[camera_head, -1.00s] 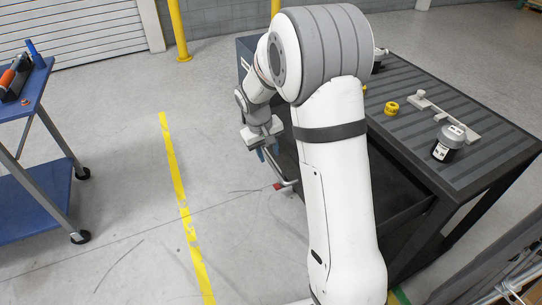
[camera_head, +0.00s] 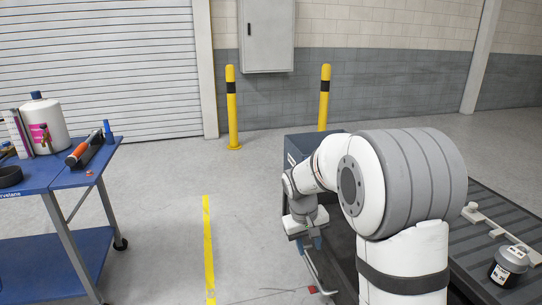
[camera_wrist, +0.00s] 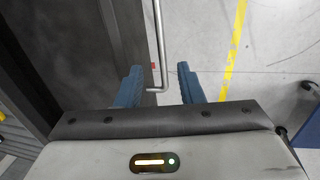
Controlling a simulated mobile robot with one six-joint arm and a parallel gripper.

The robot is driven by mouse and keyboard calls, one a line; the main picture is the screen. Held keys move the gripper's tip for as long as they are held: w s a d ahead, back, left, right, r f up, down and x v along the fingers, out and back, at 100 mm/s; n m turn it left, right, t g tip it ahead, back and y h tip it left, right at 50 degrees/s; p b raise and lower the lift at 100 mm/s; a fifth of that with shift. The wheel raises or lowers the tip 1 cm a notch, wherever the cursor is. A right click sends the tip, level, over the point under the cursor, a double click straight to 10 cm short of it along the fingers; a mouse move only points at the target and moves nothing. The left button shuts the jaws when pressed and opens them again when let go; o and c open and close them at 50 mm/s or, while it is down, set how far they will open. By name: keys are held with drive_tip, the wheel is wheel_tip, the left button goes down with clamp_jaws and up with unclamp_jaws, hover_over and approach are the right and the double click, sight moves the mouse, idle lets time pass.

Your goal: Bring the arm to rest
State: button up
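My gripper (camera_head: 316,243) hangs pointing down beside the left side of the dark cart, below my bent arm. In the wrist view its two blue fingers (camera_wrist: 160,85) are spread apart with nothing gripped. The bent end of the cart's metal handle (camera_wrist: 159,50) shows between and beyond the fingers; I cannot tell how far below them it is. My arm hides much of the cart in the head view.
The dark cart (camera_head: 484,211) has a ribbed top with a pale bracket (camera_head: 490,222) and a dark jar with a grey lid (camera_head: 508,266). A blue cart (camera_head: 75,178) with tools stands left. Floor between them is clear. Yellow posts (camera_head: 232,110) stand behind.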

drive_tip(key=s+r+p, duration=0.1)
drive_tip(key=s+r, duration=0.3)
drive_tip(key=s, duration=0.4)
drive_tip(key=s+d+r+m+t+y+p, duration=0.1)
drive_tip(key=s+r, duration=0.3)
drive_tip(key=s, duration=0.4)
drive_tip(key=s+d+r+m+t+y+p, duration=0.1)
drive_tip(key=s+r, duration=0.3)
drive_tip(key=s, duration=0.5)
drive_tip(key=shift+p, duration=0.8)
